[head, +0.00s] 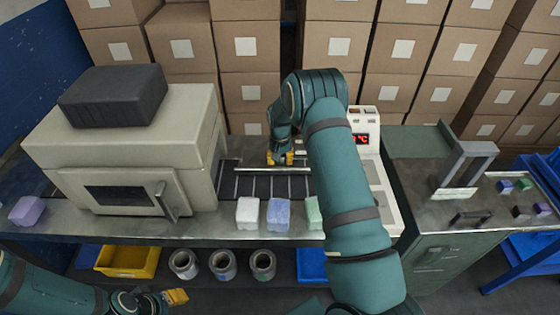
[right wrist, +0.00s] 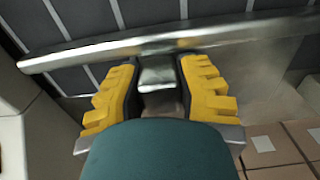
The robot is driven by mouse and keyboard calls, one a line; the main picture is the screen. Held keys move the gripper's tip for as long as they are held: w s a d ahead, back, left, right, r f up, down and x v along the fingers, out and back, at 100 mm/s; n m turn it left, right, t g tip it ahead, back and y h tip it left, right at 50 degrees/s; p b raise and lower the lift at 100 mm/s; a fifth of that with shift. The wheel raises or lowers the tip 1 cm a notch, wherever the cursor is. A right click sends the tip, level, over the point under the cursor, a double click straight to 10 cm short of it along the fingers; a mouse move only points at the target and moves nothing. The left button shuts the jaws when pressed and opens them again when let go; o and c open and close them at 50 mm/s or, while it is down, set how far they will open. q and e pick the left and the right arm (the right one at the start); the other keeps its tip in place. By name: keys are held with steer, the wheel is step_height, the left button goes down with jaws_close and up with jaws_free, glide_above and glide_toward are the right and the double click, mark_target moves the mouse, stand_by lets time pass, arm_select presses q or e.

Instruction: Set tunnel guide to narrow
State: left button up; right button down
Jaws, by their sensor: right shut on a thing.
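The tunnel guide is a long metal rail (right wrist: 80,57) running across the conveyor in the right wrist view. A short metal tab (right wrist: 157,76) sticks out from it. In the head view the far rail (head: 248,171) lies along the back of the dark roller conveyor (head: 262,187). My right gripper (head: 283,159) is at this far rail, and its yellow fingers (right wrist: 158,85) are shut on the tab. My arm hides the conveyor's right part. My left gripper (head: 165,298) hangs low at the bottom left, away from the guide; its finger gap is unclear.
A white, a blue and a green block (head: 313,213) stand along the table's front edge. A beige machine (head: 130,150) with a door handle stands left, a control panel with a red display (head: 361,139) right. Stacked cartons (head: 250,45) close off the back. Bins and cups sit below.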

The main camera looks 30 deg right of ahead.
steer(key=shift+s+a+f, duration=0.1)
steer(key=shift+s+f, duration=0.1)
steer(key=shift+f, duration=0.05)
steer(key=c, duration=0.6)
jaws_free()
steer(key=shift+w+r, duration=0.1)
steer(key=shift+r, duration=0.15)
steer(key=shift+w+r, duration=0.1)
steer(key=shift+r, duration=0.25)
step_height(320, 180, up, 11)
steer(key=shift+r, duration=0.1)
